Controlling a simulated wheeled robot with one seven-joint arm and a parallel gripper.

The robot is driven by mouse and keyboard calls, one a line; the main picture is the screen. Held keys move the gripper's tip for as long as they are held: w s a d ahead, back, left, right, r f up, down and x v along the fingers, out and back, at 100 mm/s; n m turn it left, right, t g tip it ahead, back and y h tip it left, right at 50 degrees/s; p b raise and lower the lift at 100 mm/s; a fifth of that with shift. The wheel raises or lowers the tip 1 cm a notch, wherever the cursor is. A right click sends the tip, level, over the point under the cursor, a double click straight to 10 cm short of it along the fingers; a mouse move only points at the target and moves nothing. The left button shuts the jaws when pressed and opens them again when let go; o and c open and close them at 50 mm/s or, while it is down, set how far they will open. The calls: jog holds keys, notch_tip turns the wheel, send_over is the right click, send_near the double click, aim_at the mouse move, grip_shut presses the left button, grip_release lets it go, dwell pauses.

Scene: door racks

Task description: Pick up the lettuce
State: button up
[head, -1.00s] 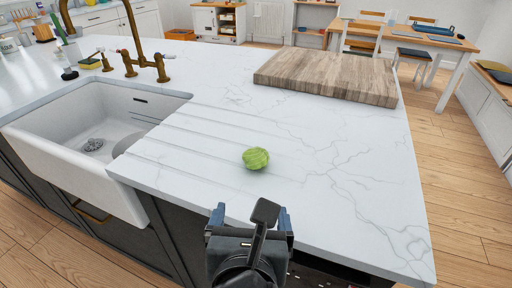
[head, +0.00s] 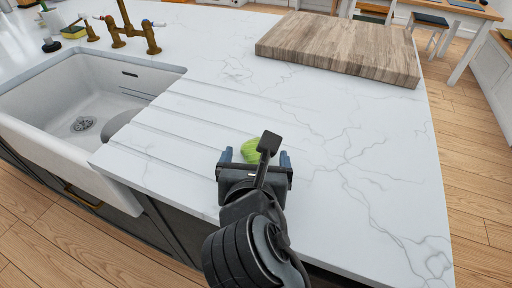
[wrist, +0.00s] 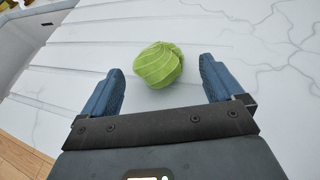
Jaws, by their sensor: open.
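A small round green lettuce (wrist: 158,65) sits on the white marbled countertop (head: 330,150). In the head view the lettuce (head: 250,148) is partly hidden behind my gripper. My gripper (head: 255,155) is over the counter's front part, close to the lettuce. In the wrist view my gripper (wrist: 162,85) is open, with its two blue fingers spread wide. The lettuce lies just ahead of the fingertips, centred between them, and neither finger visibly touches it.
A white sink (head: 55,110) with a brass tap (head: 125,35) is at the left. A thick wooden cutting board (head: 340,50) lies at the back of the counter. Shallow drain grooves run left of the lettuce. The counter to the right is clear.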

jog(key=shift+x, duration=1.35)
jog(key=shift+c, duration=0.2)
jog(key=c, duration=1.1)
